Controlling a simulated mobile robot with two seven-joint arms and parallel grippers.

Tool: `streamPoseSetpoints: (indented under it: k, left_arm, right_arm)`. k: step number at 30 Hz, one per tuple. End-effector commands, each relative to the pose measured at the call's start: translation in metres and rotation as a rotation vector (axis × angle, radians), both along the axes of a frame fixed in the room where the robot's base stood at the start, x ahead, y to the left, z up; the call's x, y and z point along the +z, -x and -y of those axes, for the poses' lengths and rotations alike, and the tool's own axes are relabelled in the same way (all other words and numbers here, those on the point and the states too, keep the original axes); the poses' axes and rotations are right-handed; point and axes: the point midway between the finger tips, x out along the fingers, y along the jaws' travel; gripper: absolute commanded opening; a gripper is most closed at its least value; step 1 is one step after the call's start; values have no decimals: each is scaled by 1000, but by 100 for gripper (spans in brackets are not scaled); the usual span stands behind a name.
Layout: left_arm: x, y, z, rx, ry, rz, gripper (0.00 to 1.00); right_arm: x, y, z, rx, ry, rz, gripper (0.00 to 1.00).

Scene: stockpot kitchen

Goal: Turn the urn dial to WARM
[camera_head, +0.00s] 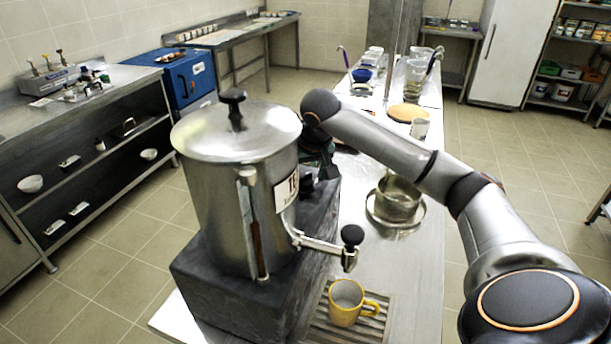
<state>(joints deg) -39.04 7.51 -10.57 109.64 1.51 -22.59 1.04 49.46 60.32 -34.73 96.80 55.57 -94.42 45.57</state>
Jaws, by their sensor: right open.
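The steel urn (232,205) with its domed lid and black knob stands on a dark block at the front left of the counter. A white label is on its side, and a tap with a black handle (352,236) sticks out to the right. I cannot make out the dial or its WARM mark. My left gripper is not in view.
A yellow mug (347,302) stands on a slatted drip tray under the tap. A steel pot (398,199) stands on the counter to the right, below my right arm. A round wooden board (407,113) and glasses lie farther back. The counter's right front is clear.

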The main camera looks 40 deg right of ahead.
Motion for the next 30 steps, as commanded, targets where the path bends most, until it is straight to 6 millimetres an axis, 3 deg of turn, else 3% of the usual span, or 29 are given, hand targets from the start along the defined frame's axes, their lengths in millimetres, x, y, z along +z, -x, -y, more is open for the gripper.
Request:
streamPoseSetpoints:
  k: [11,30]
  left_arm:
    - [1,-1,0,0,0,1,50]
    - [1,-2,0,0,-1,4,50]
  right_arm:
    - [-6,-2,1,1,0,0,81]
    - [-5,-2,1,1,0,0,9]
